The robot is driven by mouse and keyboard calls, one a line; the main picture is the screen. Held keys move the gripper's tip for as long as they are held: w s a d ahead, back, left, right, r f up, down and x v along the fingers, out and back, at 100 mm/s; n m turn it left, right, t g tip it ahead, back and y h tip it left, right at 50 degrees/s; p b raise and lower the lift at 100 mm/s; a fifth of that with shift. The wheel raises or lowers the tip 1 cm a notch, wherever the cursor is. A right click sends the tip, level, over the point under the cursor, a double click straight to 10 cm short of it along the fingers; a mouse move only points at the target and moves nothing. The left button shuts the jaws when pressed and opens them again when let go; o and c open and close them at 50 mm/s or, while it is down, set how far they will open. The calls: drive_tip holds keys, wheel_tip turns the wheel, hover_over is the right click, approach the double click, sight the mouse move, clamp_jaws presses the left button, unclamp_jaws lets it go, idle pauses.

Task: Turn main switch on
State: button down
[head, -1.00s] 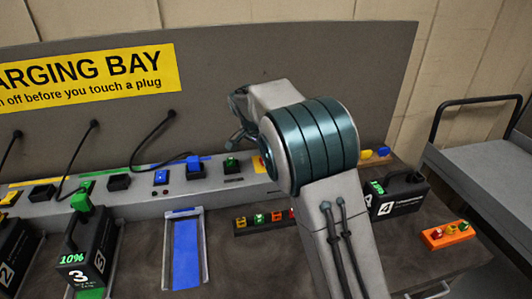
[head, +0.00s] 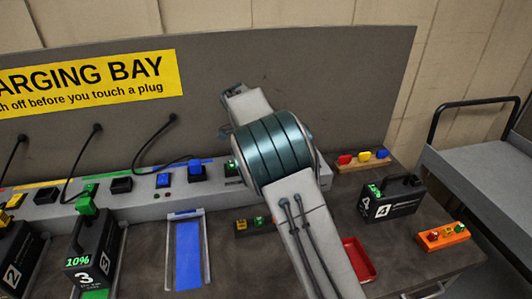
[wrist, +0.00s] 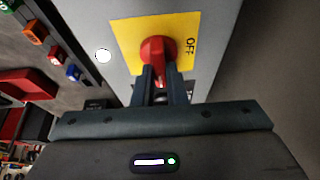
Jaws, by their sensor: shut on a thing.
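The main switch is a red rotary knob (wrist: 157,50) on a yellow plate (wrist: 126,34) in the wrist view. The word OFF shows on the plate to the right of the knob. My gripper (wrist: 159,78) is shut on the lower part of the red knob, with a dark finger on each side. The fingers hide part of the knob's handle. In the head view my arm covers the switch and the gripper.
A white round lamp (wrist: 103,56) sits left of the plate. In the head view, a blue bay (head: 187,255), battery 3 (head: 92,250) and battery 4 (head: 392,200) stand on the bench. A red tray (head: 360,260) lies right of my arm.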

idle(0.4)
drive_tip(key=c, duration=1.5)
unclamp_jaws()
drive_tip(key=shift+o, duration=0.2)
drive_tip(key=v, duration=1.3)
drive_tip(key=shift+r+p, duration=0.3)
drive_tip(key=shift+r, duration=0.1)
drive_tip(key=shift+a, duration=0.1)
